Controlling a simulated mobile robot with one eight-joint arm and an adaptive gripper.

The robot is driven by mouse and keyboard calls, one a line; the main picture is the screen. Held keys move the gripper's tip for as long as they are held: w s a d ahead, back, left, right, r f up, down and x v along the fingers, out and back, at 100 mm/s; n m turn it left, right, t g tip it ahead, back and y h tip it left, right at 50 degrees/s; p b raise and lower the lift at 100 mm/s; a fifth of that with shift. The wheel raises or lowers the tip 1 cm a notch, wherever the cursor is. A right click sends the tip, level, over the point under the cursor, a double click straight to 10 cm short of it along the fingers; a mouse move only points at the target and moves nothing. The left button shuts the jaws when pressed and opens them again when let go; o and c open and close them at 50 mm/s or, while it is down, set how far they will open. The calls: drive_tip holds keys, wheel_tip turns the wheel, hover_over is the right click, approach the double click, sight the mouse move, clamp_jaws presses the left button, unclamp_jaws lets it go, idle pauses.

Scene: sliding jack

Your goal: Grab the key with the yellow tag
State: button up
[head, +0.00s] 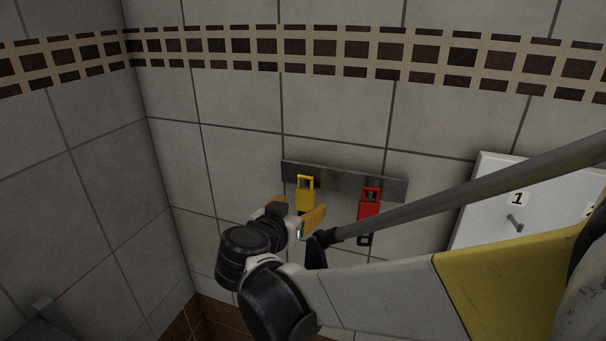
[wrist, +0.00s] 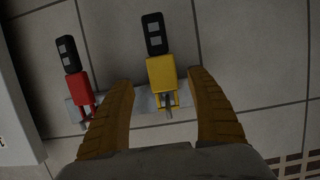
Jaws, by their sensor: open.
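The key with the yellow tag (head: 306,194) hangs from a grey metal strip (head: 345,182) on the tiled wall. In the wrist view its yellow tag (wrist: 162,73) and dark key head (wrist: 154,34) lie between and beyond my fingers. My gripper (head: 300,209) is open in front of the yellow tag, with one orange-yellow finger on each side. In the wrist view the gripper (wrist: 163,82) shows gaps on both sides of the tag, and nothing is held. The key's lower part is hidden behind my gripper in the head view.
A key with a red tag (head: 369,202) hangs on the same strip, to the right in the head view. A white board (head: 480,215) with a numbered hook (head: 515,222) is at the far right. A side wall (head: 80,190) stands at left.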

sight(304, 200)
drive_tip(key=b+x, duration=0.1)
drive_tip(key=x, duration=0.4)
drive_tip(key=shift+a, duration=0.2)
drive_tip(key=shift+r, duration=0.15)
drive_tip(key=c, duration=1.3)
